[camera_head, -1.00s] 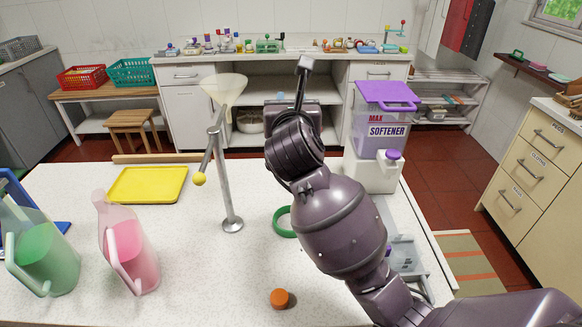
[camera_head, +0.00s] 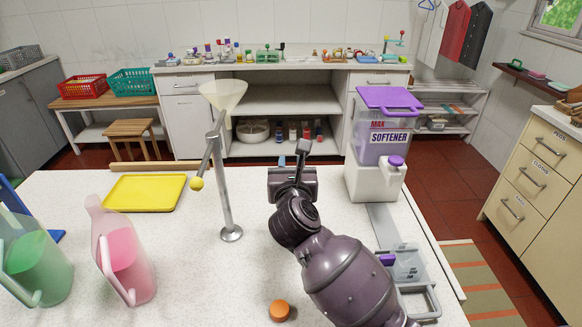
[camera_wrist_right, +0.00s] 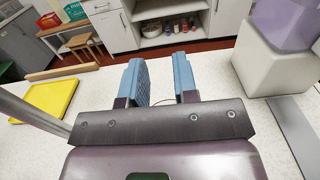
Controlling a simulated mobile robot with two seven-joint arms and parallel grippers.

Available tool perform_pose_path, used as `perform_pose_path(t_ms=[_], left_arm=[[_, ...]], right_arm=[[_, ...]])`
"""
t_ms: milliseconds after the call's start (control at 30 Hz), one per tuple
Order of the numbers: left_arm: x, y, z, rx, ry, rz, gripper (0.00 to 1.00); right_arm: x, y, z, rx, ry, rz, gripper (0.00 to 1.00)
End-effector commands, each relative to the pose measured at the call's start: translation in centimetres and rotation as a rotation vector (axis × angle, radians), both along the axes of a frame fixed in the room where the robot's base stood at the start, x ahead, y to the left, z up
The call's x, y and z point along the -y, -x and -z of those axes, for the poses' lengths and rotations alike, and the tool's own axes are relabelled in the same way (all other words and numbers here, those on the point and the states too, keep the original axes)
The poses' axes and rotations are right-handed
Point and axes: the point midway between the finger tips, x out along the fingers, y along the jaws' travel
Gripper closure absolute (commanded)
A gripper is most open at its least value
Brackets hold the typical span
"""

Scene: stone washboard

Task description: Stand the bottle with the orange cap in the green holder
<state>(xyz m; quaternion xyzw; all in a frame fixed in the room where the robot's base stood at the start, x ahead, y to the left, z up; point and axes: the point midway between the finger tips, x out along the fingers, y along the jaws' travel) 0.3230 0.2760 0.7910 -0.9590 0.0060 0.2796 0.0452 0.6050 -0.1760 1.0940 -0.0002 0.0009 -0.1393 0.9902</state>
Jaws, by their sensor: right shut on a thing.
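A round orange cap (camera_head: 280,310) shows at the near edge of the table in the head view; I see no bottle body under it. The green ring seen earlier on the table is hidden now behind my right arm, and I cannot tell if it is the green holder. My right gripper (camera_head: 298,162) is over the far part of the table, right of the funnel stand. In the wrist view, its blue-padded fingers (camera_wrist_right: 160,82) are apart with a narrow gap. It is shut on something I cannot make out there. My left gripper is out of view.
A metal stand (camera_head: 226,200) with a funnel (camera_head: 224,94), a yellow tray (camera_head: 146,192), a pink jug (camera_head: 122,252) and a green jug (camera_head: 38,262) are on the left. A white softener dispenser (camera_head: 375,183) stands right. Small bottles (camera_head: 292,131) are on the far shelf.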

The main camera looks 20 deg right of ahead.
Motion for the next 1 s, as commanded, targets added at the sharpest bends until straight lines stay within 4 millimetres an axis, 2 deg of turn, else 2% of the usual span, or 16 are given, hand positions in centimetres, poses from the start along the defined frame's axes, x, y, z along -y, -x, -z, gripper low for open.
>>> perform_pose_path(t_ms=[400,433,567,900,1000], left_arm=[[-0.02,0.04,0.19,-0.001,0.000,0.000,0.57],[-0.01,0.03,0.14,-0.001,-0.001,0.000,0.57],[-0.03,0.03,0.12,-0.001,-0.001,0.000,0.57],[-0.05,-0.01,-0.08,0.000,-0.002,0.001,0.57],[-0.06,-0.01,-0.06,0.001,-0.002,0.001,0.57]], right_arm=[[-0.01,0.00,0.42,-0.001,-0.001,0.000,1.00],[0.00,-0.01,0.34,0.000,0.000,0.000,0.68],[0.00,-0.01,0.29,0.000,0.000,0.000,0.48],[0.01,-0.02,-0.07,0.002,0.001,0.000,0.47],[-0.24,0.73,0.06,0.000,-0.002,-0.001,0.47]])
